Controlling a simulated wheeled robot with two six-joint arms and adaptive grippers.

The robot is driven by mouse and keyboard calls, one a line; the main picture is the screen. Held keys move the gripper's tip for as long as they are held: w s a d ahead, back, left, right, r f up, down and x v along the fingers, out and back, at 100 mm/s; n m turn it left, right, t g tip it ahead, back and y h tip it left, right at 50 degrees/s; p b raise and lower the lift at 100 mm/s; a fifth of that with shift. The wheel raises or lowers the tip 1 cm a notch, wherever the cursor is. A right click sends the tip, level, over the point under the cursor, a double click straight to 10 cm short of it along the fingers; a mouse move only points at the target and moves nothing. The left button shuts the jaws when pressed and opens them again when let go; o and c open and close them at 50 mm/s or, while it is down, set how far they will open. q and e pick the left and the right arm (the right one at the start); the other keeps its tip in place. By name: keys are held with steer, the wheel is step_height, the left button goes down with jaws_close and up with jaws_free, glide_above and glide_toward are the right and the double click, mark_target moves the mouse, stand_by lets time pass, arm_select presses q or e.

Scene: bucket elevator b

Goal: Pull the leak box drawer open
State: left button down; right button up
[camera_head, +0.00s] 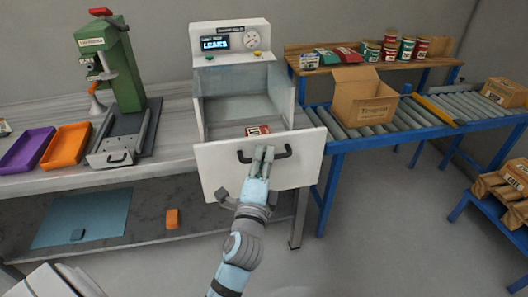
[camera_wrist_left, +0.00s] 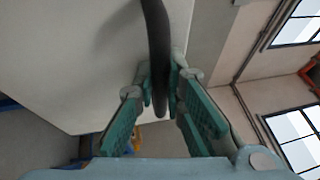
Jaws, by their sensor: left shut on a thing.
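The leak box (camera_head: 231,40) is a white machine with a small screen reading "LEAKS" and a dial. A can with a red label (camera_head: 258,130) shows inside, just behind the front. My right gripper is not in view.
A green press (camera_head: 115,65) stands left of the box, with purple (camera_head: 32,148) and orange (camera_head: 66,146) trays. To the right, a roller conveyor (camera_head: 400,112) carries an open cardboard box (camera_head: 364,97). A shelf (camera_head: 440,47) with cans stands behind it. Floor in front is clear.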

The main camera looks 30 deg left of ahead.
arm_select(q)
steer(key=shift+s+d, duration=0.3)
steer(key=shift+s, duration=0.05)
steer(key=c, duration=1.7)
jaws_free()
steer(key=shift+o, duration=0.2)
